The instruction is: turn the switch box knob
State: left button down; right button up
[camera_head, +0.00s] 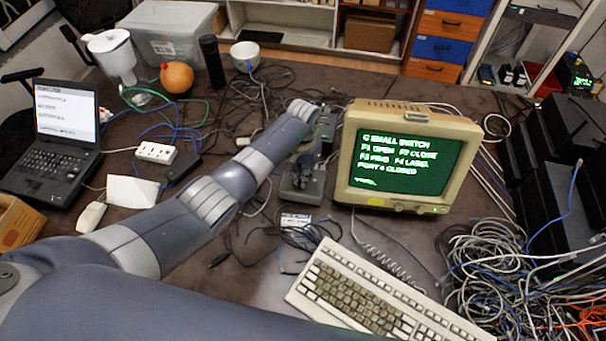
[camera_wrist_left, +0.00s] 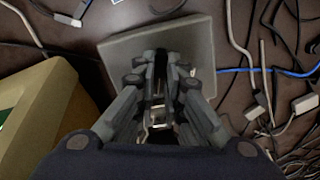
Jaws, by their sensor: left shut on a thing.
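The switch box (camera_head: 291,193) is a small grey box on the dark table, left of the monitor. In the left wrist view the same grey box (camera_wrist_left: 200,38) lies directly under my fingers. My left gripper (camera_head: 304,166) reaches down onto the box from above. In the left wrist view its two fingers (camera_wrist_left: 160,68) are close together over the middle of the box, shut on the knob. The knob is hidden between and behind the fingers, so its angle cannot be told. My right gripper is not in view.
A keyboard (camera_head: 380,300) lies in front. Tangled cables (camera_head: 510,270) fill the right side. A laptop (camera_head: 60,140) and power strip (camera_head: 155,153) are at left.

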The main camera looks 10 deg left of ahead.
pick_arm(q)
jog(key=c, duration=1.7)
grip_release()
jog(key=shift+r, duration=0.1)
notch_tip(320, 180, up, 12)
jog(key=shift+f, duration=0.1)
